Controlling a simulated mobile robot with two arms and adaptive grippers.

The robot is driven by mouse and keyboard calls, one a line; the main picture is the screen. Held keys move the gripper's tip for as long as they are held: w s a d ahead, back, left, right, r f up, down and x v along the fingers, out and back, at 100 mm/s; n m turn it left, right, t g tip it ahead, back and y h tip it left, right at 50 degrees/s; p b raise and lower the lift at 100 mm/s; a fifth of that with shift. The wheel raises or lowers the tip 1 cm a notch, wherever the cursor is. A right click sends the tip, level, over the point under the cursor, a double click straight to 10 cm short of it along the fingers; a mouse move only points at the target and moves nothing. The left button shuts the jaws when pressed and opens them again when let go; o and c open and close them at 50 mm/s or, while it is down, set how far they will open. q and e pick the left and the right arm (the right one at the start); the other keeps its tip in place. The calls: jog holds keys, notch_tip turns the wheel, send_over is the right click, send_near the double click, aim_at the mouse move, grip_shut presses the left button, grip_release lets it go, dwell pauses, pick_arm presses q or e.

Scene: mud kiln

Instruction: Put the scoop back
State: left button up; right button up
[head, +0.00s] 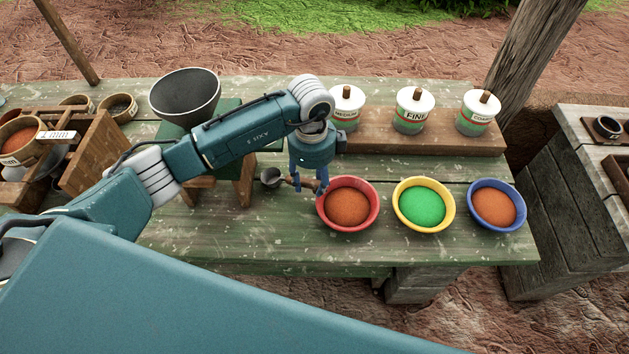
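The scoop (271,177) has a grey metal bowl and a brown handle. It is low over or on the green worktable, just left of the red bowl (375,207) of orange-brown powder. My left gripper (309,187) points down at the handle end, its fingers visibly apart on either side of part of the handle. The fingers hide some of the handle, and I cannot tell whether they touch it. My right gripper is out of view.
A yellow bowl (423,229) of green powder and a blue bowl (497,229) stand right of the red one. Behind them several lidded jars stand on a wooden block (380,142). A dark funnel (184,92) sits on a stand at left. The table's front middle is clear.

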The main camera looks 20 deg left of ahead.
pick_arm(q)
notch_tip(320, 180, up, 13)
jog(key=b, duration=0.3)
jog(key=shift+a+b, duration=0.2)
jog(key=shift+b, duration=0.2)
jog(key=shift+w+f, duration=0.1)
jog(key=shift+f, duration=0.05)
